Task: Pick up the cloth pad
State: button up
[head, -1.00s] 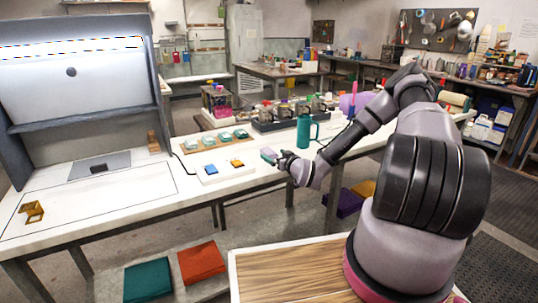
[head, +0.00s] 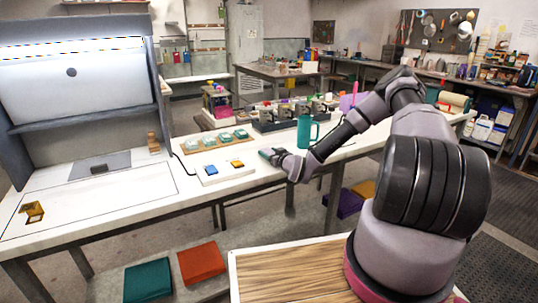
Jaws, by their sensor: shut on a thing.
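My gripper (head: 268,156) is low over the front part of the white bench, right of the white tray. It is shut on a small, teal-looking thing, which I take to be the cloth pad (head: 265,153). The dark fingers hide most of the pad, and I cannot tell whether it touches the bench top.
The white tray (head: 207,180) with a blue and a yellow piece lies left of my gripper. A teal mug (head: 305,132) stands behind it to the right. A board with several green-topped pieces (head: 191,146) lies farther back.

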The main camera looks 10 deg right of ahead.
jog(key=shift+s+d+r, duration=0.1)
jog(key=shift+s+r, duration=0.2)
jog(key=shift+r, duration=0.05)
jog(key=s+d+r, duration=0.4)
jog(key=s+r, duration=0.3)
jog(key=s, duration=0.5)
jog(key=d+r+m+t+h, duration=0.1)
jog(key=d+r+m+h, duration=0.2)
jog(key=d+r+h, duration=0.15)
jog(key=a+f+n+g+y, duration=0.1)
jog(key=a+f+n+y, duration=0.2)
jog(key=a+f+y, duration=0.1)
jog(key=shift+s+a, duration=0.2)
jog(key=shift+s, duration=0.15)
jog(key=shift+f+y, duration=0.1)
jog(key=shift+y, duration=0.15)
